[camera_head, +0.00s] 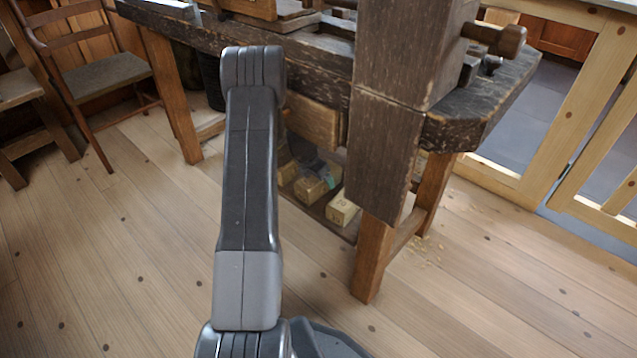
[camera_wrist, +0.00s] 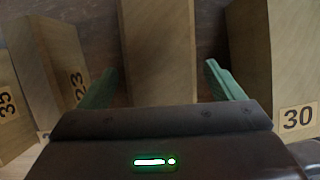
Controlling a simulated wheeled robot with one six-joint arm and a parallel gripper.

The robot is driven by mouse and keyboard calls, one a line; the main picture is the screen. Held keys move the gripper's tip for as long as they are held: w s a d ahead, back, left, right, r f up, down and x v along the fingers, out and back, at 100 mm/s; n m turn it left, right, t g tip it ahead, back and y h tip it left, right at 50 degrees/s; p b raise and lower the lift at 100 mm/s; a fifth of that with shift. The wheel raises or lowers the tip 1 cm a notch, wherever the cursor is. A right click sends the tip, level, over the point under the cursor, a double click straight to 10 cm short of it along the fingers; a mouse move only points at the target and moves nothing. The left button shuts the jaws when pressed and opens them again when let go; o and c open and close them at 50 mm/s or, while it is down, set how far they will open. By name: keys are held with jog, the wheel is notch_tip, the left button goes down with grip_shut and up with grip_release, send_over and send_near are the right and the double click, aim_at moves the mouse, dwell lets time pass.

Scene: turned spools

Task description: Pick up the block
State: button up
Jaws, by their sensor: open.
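In the wrist view, a plain tan wooden block (camera_wrist: 157,45) stands in the gap between the two green fingers of my gripper (camera_wrist: 160,75). The fingers are open, with space between each of them and the block's sides. The near end of this block is hidden behind the gripper body. In the head view, my gripper (camera_head: 329,174) shows small and partly hidden under the workbench, among pale wooden blocks on the low shelf. One block (camera_head: 313,190) lies right by it. I cannot tell which block the task names.
In the wrist view, a block marked 23 (camera_wrist: 50,60) and one marked 35 (camera_wrist: 12,112) are at left, and one marked 30 (camera_wrist: 292,60) is close at right. The dark workbench (camera_head: 310,58) stands above the shelf. Another block (camera_head: 343,208) lies near the shelf's front.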

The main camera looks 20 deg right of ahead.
jog(key=x, duration=0.2)
jog(key=shift+f, duration=0.45)
jog(key=c, duration=1.3)
jog(key=shift+a+r, duration=0.1)
jog(key=shift+r, duration=0.25)
